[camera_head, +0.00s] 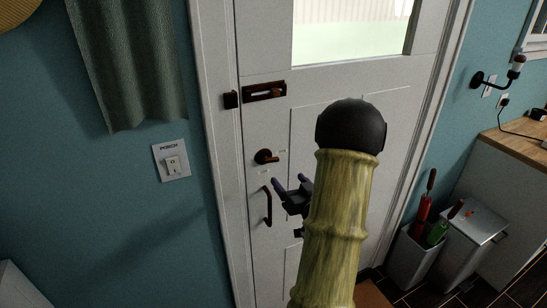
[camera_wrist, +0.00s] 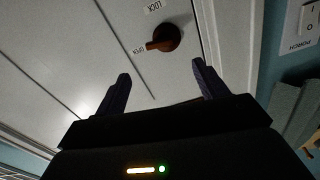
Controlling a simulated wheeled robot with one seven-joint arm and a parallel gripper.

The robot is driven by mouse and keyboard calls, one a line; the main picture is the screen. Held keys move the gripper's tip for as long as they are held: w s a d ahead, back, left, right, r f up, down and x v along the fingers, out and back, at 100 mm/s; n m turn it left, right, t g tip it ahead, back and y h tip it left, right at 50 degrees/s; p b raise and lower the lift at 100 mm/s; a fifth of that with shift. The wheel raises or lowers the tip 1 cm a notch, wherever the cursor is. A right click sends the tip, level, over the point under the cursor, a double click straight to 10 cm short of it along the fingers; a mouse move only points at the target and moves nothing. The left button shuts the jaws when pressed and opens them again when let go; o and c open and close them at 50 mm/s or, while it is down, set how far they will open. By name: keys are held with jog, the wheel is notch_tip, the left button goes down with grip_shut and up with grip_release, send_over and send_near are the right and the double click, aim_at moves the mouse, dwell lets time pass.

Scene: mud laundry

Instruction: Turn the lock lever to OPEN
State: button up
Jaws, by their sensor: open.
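The lock lever (camera_head: 265,157) is a dark bronze knob with a short handle on the white door, above the pull handle. The handle points right in the head view. In the wrist view, the lever (camera_wrist: 167,38) looks orange-brown and its handle points left at a small label (camera_wrist: 138,49), upside down and hard to read, perhaps OPEN. Another label (camera_wrist: 153,6), upside down, seems to read LOCK. My gripper (camera_head: 283,190) is open and empty, below and right of the lever. In the wrist view, the lever is beyond the fingertips (camera_wrist: 162,70), apart from them.
A dark pull handle (camera_head: 268,205) is on the door just left of my gripper. A slide bolt (camera_head: 264,91) is higher up. A PORCH switch (camera_head: 172,160) and a green cloth (camera_head: 130,65) are on the left wall. Bins (camera_head: 418,258) stand at the right.

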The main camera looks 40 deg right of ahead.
aim_at(272, 161)
jog(key=p+x, duration=0.3)
jog(key=x, duration=0.8)
jog(key=shift+w+d+p, duration=0.1)
jog(key=shift+w+p, duration=0.1)
jog(key=shift+p, duration=0.1)
jog(key=c, duration=1)
